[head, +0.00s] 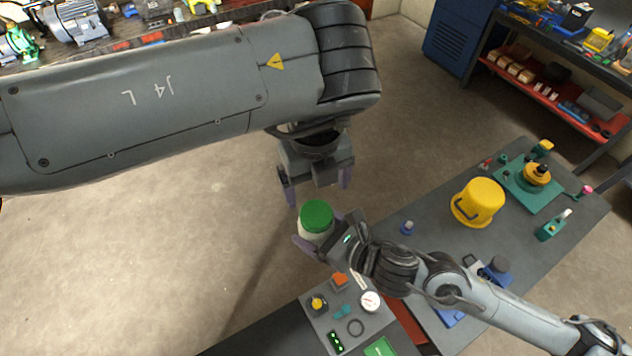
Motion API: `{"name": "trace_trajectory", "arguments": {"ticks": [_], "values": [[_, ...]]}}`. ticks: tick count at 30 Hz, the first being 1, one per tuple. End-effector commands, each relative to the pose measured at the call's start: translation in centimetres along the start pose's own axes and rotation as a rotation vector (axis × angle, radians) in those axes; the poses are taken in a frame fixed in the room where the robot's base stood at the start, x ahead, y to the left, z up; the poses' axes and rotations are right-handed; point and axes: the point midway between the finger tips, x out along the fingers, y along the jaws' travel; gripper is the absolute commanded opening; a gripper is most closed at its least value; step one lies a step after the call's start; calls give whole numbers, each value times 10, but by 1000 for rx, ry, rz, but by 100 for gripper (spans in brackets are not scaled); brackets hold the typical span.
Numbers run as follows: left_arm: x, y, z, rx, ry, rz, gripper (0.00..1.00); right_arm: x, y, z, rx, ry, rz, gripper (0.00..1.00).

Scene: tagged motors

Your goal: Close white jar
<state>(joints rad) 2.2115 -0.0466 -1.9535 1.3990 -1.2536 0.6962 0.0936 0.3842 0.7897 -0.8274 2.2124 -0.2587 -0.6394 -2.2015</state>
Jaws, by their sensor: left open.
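The white jar (309,235) is held up in the air near the middle of the head view, with a green lid (316,214) on its top. I cannot tell whether the lid is tight. My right gripper (323,236) is shut on the white jar, with its purple-grey fingers at the jar's sides below the lid. My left gripper (318,194) is open and empty, just behind the lid in the picture, with its fingers spread apart and pointing down. The lower part of the jar is partly hidden by the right gripper.
A grey control panel (372,327) with buttons and a gauge is below the jar. The right workbench (420,243) holds a yellow pot (478,202), a teal fixture (528,188) and small bottles. A cluttered bench runs along the top left. Open floor (180,240) lies left.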

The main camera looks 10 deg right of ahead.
Motion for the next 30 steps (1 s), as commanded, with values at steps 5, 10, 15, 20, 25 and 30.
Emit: {"name": "trace_trajectory", "arguments": {"ticks": [5, 10, 15, 20, 25, 30], "values": [[0, 2, -2, -110, 2, 12, 88, 0, 0, 1, 0, -2, 0, 0], [0, 2, -2, -140, 2, 15, 88, 0, 0, 1, 0, -2, 0, 0], [0, 2, -2, -140, 2, 15, 88, 0, 0, 1, 0, -2, 0, 0], [1, 2, -2, -139, 2, 15, 88, 0, 0, 1, 0, -2, 0, 0], [11, 2, -2, -138, 2, 15, 88, 0, 0, 1, 0, -2, 0, 0], [33, 3, -2, -137, 3, 16, 88, 0, 0, 1, 0, -2, 0, 0]]}}
